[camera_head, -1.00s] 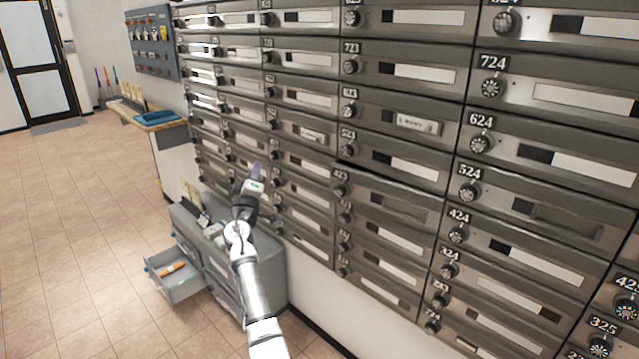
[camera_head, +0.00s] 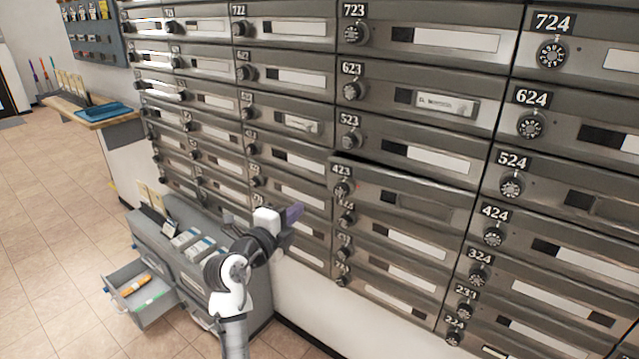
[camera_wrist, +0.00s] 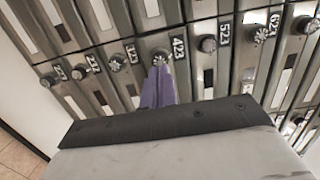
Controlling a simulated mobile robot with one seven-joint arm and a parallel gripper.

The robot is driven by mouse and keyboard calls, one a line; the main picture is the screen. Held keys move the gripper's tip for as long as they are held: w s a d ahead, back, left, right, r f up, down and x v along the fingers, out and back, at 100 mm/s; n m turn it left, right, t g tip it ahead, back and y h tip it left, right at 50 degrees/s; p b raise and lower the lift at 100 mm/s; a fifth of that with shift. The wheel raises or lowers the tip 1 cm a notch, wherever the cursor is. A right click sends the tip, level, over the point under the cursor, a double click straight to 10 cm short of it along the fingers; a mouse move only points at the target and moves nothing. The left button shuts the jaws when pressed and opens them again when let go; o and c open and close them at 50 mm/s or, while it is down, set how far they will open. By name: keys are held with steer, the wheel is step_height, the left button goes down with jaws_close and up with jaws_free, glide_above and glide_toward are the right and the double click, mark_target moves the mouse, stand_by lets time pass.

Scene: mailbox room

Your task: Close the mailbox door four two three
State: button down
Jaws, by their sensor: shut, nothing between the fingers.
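Mailbox door 423 (camera_head: 410,203) is in the middle of the mailbox wall in the head view, below door 523. Its top edge stands slightly out with a dark gap above it, so it looks slightly ajar. Its round dial (camera_head: 343,188) is at its left end. My gripper (camera_head: 294,213) has purple fingers, shut and empty, left of door 423 in the head view. In the wrist view the shut fingers (camera_wrist: 159,85) point toward the dial of 423 (camera_wrist: 160,57). I cannot tell whether they touch it.
Door 523 (camera_head: 405,150) is above and door 424 (camera_head: 540,255) to the right. A grey cabinet (camera_head: 170,240) with an open drawer (camera_head: 143,300) stands at the lower left. A wooden shelf (camera_head: 95,115) holds a blue item. The tiled floor at the left is clear.

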mark_target(332, 180)
steer(key=p+x, duration=0.6)
steer(key=x, duration=0.6)
steer(key=shift+w+d+r, duration=0.2)
steer(key=shift+w+d, duration=0.05)
steer(key=shift+w+d+f, duration=0.15)
steer(key=shift+w+d, duration=0.1)
steer(key=shift+w, duration=0.25)
steer(key=shift+f, duration=0.1)
